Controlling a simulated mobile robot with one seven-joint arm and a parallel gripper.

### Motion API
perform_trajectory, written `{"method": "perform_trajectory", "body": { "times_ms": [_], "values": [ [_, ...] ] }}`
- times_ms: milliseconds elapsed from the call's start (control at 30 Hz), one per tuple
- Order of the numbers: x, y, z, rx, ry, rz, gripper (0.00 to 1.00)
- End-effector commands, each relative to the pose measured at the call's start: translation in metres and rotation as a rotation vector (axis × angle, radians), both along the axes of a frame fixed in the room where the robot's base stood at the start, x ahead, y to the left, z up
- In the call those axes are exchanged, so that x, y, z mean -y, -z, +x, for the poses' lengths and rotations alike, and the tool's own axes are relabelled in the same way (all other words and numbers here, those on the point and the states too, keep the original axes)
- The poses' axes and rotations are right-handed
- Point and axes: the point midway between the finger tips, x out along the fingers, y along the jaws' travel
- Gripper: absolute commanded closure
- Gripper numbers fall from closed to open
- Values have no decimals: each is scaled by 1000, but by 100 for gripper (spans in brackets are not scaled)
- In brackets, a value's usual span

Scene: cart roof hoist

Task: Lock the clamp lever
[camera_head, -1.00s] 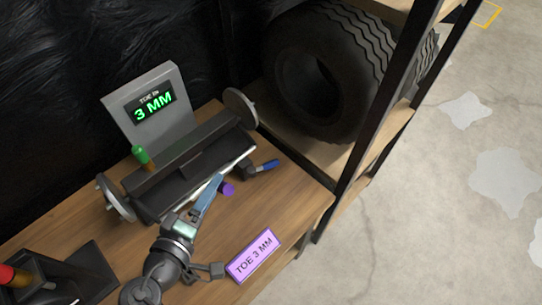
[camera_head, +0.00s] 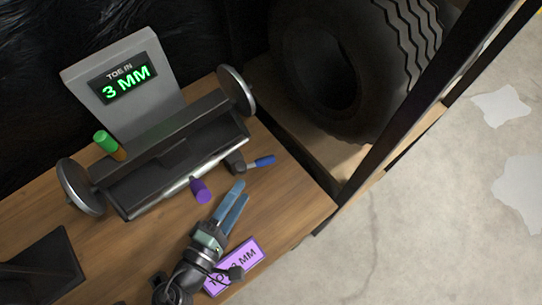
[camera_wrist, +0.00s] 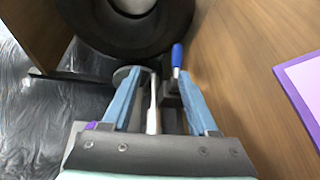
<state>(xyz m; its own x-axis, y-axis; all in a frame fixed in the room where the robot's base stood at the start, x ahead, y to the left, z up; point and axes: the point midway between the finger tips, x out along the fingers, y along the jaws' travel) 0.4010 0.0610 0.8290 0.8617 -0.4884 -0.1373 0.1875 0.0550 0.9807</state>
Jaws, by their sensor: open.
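The clamp lever (camera_head: 264,161) has a blue handle and joins a dark clamp block (camera_head: 236,163) at the right end of the dark toe gauge bench (camera_head: 174,166). In the wrist view the blue lever (camera_wrist: 177,58) shows ahead, near the right fingertip, with the dark block (camera_wrist: 171,92) seen between the fingers. My gripper (camera_head: 241,190) is open and empty, its blue fingers just below the clamp in the head view. It also shows in the wrist view (camera_wrist: 159,75). A purple knob (camera_head: 201,191) sits on the bench front, left of the fingers. Contact with the lever cannot be told.
A grey display (camera_head: 126,83) reads "TOE IN 3 MM". A green-topped peg (camera_head: 106,143) stands at the bench's left. A purple "TOE 3 MM" plate (camera_head: 248,254) lies by my wrist. A tire (camera_head: 352,75) and dark shelf post (camera_head: 425,100) stand right. Wood is bare right of the fingers.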

Motion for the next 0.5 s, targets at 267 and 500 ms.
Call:
{"method": "perform_trajectory", "body": {
  "times_ms": [267, 500],
  "values": [
    [0, 38, 0, 0, 0, 1, 40],
    [10, 38, 18, 2, 3, 1, 40]
  ]
}}
